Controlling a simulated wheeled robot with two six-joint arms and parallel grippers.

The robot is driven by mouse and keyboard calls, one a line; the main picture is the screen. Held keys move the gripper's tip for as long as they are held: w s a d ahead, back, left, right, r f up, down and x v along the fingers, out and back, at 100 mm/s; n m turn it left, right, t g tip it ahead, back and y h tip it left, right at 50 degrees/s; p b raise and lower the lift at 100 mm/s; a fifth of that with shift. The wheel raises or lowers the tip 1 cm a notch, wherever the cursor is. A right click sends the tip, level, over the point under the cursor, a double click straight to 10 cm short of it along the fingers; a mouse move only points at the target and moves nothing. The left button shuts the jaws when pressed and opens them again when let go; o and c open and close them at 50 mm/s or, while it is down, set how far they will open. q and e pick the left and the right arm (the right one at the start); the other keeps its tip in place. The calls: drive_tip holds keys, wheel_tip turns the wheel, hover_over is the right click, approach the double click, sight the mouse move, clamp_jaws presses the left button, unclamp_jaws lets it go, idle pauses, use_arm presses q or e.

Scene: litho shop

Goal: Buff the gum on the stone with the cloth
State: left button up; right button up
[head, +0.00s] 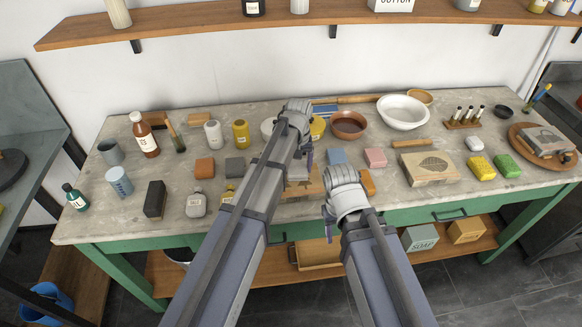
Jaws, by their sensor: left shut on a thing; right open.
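A second tan slab (302,186) is partly hidden between my arms. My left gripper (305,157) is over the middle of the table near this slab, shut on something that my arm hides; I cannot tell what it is. My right gripper (328,222) is open at the table's front edge, its fingers small and partly hidden. I cannot single out the cloth; a flat blue square (337,157) and a pink one (375,157) lie right of the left gripper.
A shelf (200,27) runs above.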

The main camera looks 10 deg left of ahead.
use_arm(q)
drive_tip(key=shift+w+d, duration=0.1)
drive_tip(key=shift+d, duration=0.1)
drive_tip(key=shift+w+d+r, duration=0.1)
drive_tip(key=shift+w+d, duration=0.15)
drive_tip(key=shift+d, duration=0.6)
drive_tip(key=shift+w+d, duration=0.25)
drive_tip(key=shift+d, duration=0.55)
drive_tip(key=shift+d, duration=0.1)
drive_tip(key=shift+w+d, duration=0.3)
drive_tip(key=shift+d, duration=0.55)
drive_tip(key=shift+w+d, duration=0.25)
drive_tip(key=shift+d, duration=0.55)
wheel_tip(320, 180, up, 6)
drive_tip(key=p, duration=0.6)
